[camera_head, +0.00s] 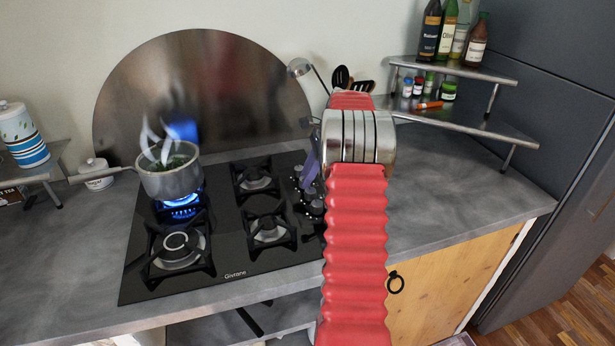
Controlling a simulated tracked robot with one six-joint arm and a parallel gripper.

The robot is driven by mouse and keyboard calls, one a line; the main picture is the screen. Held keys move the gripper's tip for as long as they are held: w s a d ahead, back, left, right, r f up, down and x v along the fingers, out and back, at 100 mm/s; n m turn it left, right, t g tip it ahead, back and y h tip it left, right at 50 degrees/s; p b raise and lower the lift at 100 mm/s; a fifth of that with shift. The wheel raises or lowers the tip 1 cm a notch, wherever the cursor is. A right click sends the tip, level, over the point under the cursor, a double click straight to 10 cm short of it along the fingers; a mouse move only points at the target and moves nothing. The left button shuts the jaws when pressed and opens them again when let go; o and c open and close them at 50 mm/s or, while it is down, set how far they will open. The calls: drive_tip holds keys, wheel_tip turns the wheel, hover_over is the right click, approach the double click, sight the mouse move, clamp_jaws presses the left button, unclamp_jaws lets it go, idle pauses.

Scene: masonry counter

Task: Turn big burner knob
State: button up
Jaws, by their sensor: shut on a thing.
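The black gas hob (215,262) is set in the grey counter. Its burner knobs (312,205) stand in a column along its right side, partly hidden by my red arm. My gripper (311,168) shows only in part, left of my arm's metal joint, down at the knobs. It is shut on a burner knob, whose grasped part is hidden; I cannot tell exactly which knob. A large burner (176,243) at front left is unlit. A blue flame (181,205) burns at back left under a steaming pot (172,177).
A two-tier corner shelf (470,128) with bottles and jars stands at back right. Utensils (342,77) stand behind my arm. The counter right of my arm (450,190) is clear.

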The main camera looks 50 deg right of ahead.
drive_tip(key=o, duration=1.1)
drive_tip(key=shift+c, duration=0.2)
drive_tip(key=v, duration=1.3)
drive_tip(key=shift+r, duration=0.35)
drive_tip(key=shift+s, duration=0.1)
